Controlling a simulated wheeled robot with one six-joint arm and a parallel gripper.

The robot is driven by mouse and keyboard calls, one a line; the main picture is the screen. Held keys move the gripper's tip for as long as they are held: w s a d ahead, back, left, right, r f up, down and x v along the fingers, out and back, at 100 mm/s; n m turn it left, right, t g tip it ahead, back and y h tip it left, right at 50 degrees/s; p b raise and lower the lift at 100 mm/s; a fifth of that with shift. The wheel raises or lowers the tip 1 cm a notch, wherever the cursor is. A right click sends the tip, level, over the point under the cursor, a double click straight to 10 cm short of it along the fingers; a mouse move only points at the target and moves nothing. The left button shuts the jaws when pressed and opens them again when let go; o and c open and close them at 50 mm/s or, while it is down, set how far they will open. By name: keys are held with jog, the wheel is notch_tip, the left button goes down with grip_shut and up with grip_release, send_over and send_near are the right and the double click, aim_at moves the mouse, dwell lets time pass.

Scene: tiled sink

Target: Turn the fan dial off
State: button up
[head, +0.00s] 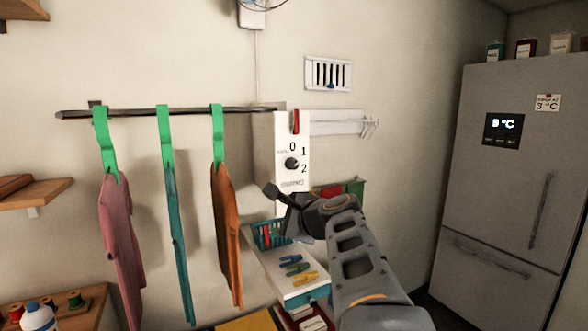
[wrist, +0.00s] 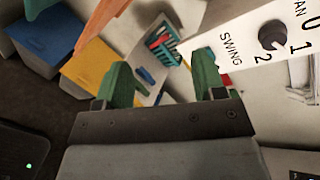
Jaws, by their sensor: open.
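The fan dial (head: 291,163) is a dark round knob on a white wall panel (head: 293,202), with 0, 1 and 2 printed around it. I cannot tell surely which number it points at. In the wrist view the dial (wrist: 271,35) is at the upper right, with SWING printed beside it. My gripper (head: 281,196) is just below the dial in the head view, partly hidden by its own wrist. In the wrist view my gripper (wrist: 164,76) has its two green fingers wide apart, with nothing between them. The dial is outside the fingers, beyond the right one.
Shirts hang from a rod (head: 180,111) left of the panel. Below are a teal basket (head: 270,236) and a white box (head: 289,274) with clothespins. A wall rack (head: 340,122) is right of the panel, and a fridge (head: 510,200) stands at the far right.

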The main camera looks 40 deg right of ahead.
aim_at(294, 164)
jog(key=s+d+r+m+t+h, duration=0.1)
jog(key=d+r+m+t+h, duration=0.2)
jog(key=d+r+m, duration=0.5)
jog(key=shift+h, duration=0.3)
jog(key=w+d+p, duration=0.1)
jog(key=w, duration=0.3)
jog(key=w+d+p, duration=0.1)
jog(key=w, duration=0.3)
jog(key=w+d, duration=0.1)
jog(key=w, duration=0.3)
jog(key=shift+w+d+r+p, duration=0.1)
jog(key=shift+w+r+p, duration=0.05)
jog(key=shift+w+p, duration=0.25)
jog(key=shift+c, duration=0.4)
jog(key=c, duration=0.8)
